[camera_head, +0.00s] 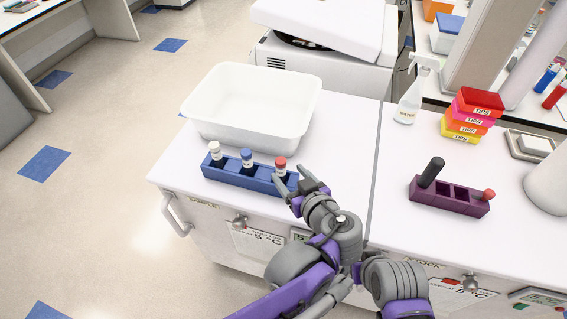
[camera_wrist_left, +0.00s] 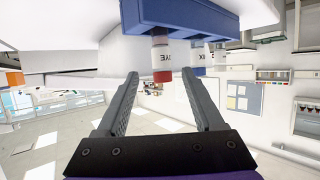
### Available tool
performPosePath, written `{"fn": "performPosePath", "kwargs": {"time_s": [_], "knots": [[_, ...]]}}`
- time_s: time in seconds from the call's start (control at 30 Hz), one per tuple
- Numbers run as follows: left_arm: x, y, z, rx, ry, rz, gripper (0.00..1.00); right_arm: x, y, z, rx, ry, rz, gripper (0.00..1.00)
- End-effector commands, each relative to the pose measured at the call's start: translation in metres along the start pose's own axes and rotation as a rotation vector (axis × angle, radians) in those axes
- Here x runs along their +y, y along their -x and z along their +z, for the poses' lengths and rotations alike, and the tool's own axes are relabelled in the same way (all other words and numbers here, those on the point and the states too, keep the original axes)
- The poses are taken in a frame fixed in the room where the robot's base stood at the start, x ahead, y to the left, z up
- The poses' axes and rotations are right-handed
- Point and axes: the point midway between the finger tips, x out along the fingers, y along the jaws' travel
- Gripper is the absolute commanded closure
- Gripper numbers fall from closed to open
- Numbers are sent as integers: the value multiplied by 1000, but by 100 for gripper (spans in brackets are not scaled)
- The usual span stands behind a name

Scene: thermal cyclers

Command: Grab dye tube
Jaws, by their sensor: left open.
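The dye tube (camera_head: 281,165) has a red cap and stands upright in the right end of a blue rack (camera_head: 232,178). In the left wrist view, which is upside down, its red cap and labelled white body (camera_wrist_left: 162,55) appear between the fingertips. My left gripper (camera_head: 292,179) is open, with its fingers reaching toward the tube at the rack's right end. In the wrist view, the fingers (camera_wrist_left: 158,78) are apart, with nothing held between them. I cannot tell whether they touch the tube. My right gripper is not in view.
White-capped (camera_head: 214,150) and blue-capped (camera_head: 246,158) tubes share the rack. A white bin (camera_head: 255,100) stands behind it. To the right are a purple rack (camera_head: 450,203), a spray bottle (camera_head: 410,98) and stacked tip boxes (camera_head: 472,115).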

Motion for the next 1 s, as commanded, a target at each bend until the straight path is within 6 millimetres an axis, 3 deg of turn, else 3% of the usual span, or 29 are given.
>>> {"fn": "performPosePath", "kwargs": {"time_s": [0.1,0.37,0.63,0.97,1.0], "knots": [[-1,-22,1,-1,1,-5,31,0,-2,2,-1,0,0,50],[-1,-44,2,-2,-2,-3,31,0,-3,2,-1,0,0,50],[-2,-83,7,-2,-1,-4,31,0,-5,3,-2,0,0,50],[-2,-90,6,-3,-2,-1,31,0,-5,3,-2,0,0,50],[-2,-90,6,-3,-2,-1,36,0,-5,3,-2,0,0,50]]}}
